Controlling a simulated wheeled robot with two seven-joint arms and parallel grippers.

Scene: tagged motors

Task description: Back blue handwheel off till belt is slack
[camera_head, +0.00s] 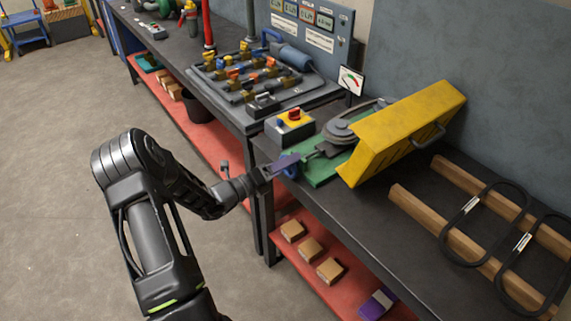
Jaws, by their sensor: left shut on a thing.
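The blue handwheel (291,167) sits at the left end of a green base plate (322,170) on the dark bench. My left gripper (284,166) is at the handwheel and shut on it; its fingers hide part of the wheel. Behind the wheel, grey pulleys (341,131) stand on the plate, partly covered by a tilted yellow guard (402,128) with a handle. The belt on the pulleys is too small and hidden to judge as tight or slack. A gauge (350,80) with a coloured dial stands behind the pulleys. My right gripper does not show.
A control box (290,126) with a red and yellow button stands left of the pulleys. Spare black belts (470,206) lie over wooden bars at the right. Small boxes (310,249) lie on the red lower shelf. Open floor lies at the left.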

